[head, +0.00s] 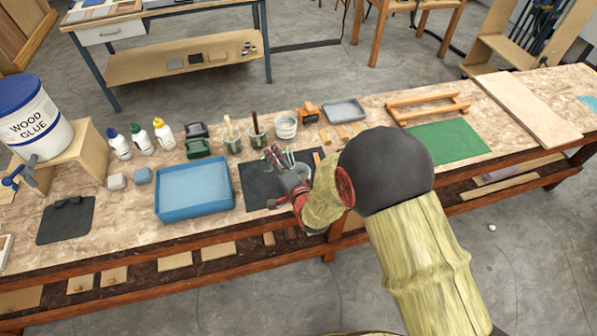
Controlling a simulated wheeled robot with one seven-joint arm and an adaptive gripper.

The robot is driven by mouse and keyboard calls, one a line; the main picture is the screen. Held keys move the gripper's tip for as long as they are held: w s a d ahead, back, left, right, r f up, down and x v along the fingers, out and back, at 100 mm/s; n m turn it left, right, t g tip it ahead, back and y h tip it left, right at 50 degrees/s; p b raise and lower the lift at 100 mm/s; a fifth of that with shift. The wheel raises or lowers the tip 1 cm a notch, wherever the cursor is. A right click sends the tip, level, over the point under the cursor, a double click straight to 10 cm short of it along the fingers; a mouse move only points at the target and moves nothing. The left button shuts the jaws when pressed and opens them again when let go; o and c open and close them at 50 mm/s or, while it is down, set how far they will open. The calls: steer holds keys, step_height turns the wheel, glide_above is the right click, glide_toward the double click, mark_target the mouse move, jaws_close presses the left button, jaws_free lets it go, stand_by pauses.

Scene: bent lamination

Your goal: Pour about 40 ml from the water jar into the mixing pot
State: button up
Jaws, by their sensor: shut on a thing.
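My gripper (278,165) is over the black mat (255,187) in the middle of the bench. It is shut on a clear, pale-green vessel (290,158) that looks like the water jar. My fingers and wrist hide much of it, so its tilt and water level cannot be told. A small whitish pot (286,126) stands upright just behind the mat, apart from my gripper. It may be the mixing pot, but I cannot be sure. No stream of water shows.
A blue tray (194,190) lies left of the mat. Two jars with brushes (233,139) stand behind it, near several glue bottles (164,134). A grey tray (344,109), wooden frame (428,107) and green mat (447,142) lie to the right.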

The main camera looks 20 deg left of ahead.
steer(key=shift+a+r+n+h+p, duration=0.3)
steer(key=shift+r+n+p, duration=0.1)
steer(key=shift+r, duration=0.1)
steer(key=shift+s+d+f+n+h+b, duration=0.2)
steer(key=shift+f+n+h+b, duration=0.25)
steer(key=shift+n, duration=0.25)
steer(key=shift+w+f, duration=0.15)
steer(key=shift+d+r+n+h, duration=0.1)
steer(key=shift+r+n+h, duration=0.35)
steer(key=shift+n, duration=0.25)
steer(key=shift+d+r+n+h+p, duration=0.1)
steer(key=shift+r+n+h+p, duration=0.05)
steer(key=shift+n+h+p, duration=0.4)
stand_by(0.6)
